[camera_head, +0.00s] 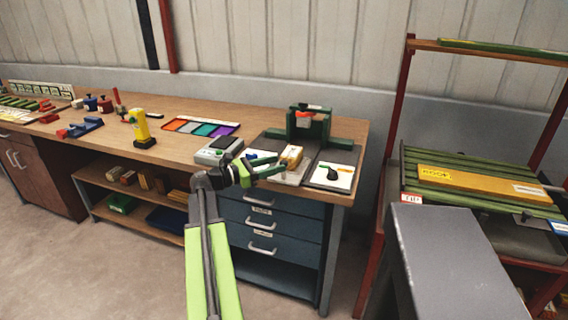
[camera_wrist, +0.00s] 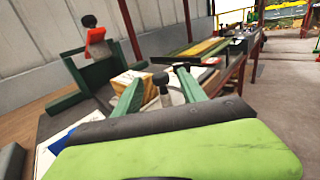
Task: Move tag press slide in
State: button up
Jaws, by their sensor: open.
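The tag press (camera_head: 308,121) is a green frame with a red part at its top, standing at the right end of the workbench. It also shows in the wrist view (camera_wrist: 90,72), at upper left. In front of it a wooden-yellow block (camera_head: 291,156) sits on a pale plate, probably the slide; the block also shows in the wrist view (camera_wrist: 128,82). A grey post with a black knob (camera_wrist: 160,79) stands beside the block. My gripper (camera_head: 283,178) is open, its green fingers on either side of the knob in the wrist view (camera_wrist: 159,88). I cannot tell whether they touch it.
A colored tray (camera_head: 200,128) and yellow tool (camera_head: 141,128) are farther left. A red-framed rack (camera_head: 394,150) stands right, beyond the bench end.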

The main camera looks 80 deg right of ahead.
aim_at(284, 161)
jog(key=x, duration=0.4)
jog(key=shift+c, duration=0.3)
grip_shut()
dwell(0.9)
